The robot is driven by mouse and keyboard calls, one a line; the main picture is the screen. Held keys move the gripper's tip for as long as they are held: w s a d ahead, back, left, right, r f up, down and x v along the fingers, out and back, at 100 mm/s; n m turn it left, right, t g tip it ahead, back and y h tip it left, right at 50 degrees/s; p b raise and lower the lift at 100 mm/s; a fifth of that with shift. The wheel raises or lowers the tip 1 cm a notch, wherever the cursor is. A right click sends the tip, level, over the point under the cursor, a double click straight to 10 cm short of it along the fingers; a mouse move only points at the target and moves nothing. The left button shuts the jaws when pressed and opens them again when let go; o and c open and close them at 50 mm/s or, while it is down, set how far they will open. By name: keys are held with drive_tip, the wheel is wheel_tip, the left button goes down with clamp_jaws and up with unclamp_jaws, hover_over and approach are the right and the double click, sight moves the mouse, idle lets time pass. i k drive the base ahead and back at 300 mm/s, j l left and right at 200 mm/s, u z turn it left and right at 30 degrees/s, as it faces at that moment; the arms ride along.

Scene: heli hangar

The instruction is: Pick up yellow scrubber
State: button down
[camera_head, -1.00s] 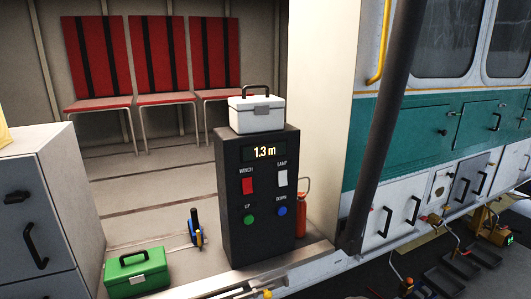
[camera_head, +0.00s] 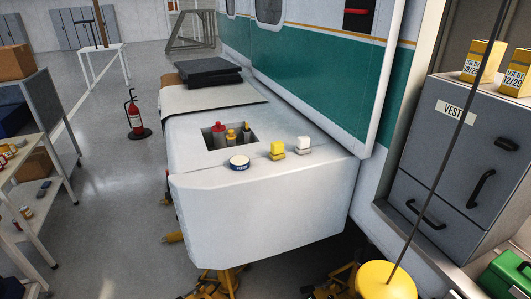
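A small yellow block-shaped item (camera_head: 277,148) with a pale lower part stands on the white top of the sponson (camera_head: 255,205) beside the helicopter; it looks like the yellow scrubber. A similar white item (camera_head: 303,145) stands just to its right. A round tin with a dark blue band (camera_head: 239,163) lies to its left. Behind these, a recess in the white top (camera_head: 215,145) holds a red bottle (camera_head: 218,131) and smaller yellow items (camera_head: 246,128). My gripper is not in view.
A grey VEST cabinet (camera_head: 455,140) with yellow cartons (camera_head: 482,60) on top stands at the right. A shelf (camera_head: 30,165) and fire extinguisher (camera_head: 135,117) stand left, with open floor between.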

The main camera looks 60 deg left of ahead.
sight(277, 153)
drive_tip(key=u, duration=2.25)
drive_tip(key=i+j, duration=0.1)
drive_tip(key=i, duration=1.95)
drive_tip(key=i+l, duration=0.1)
drive_tip(key=i, duration=0.15)
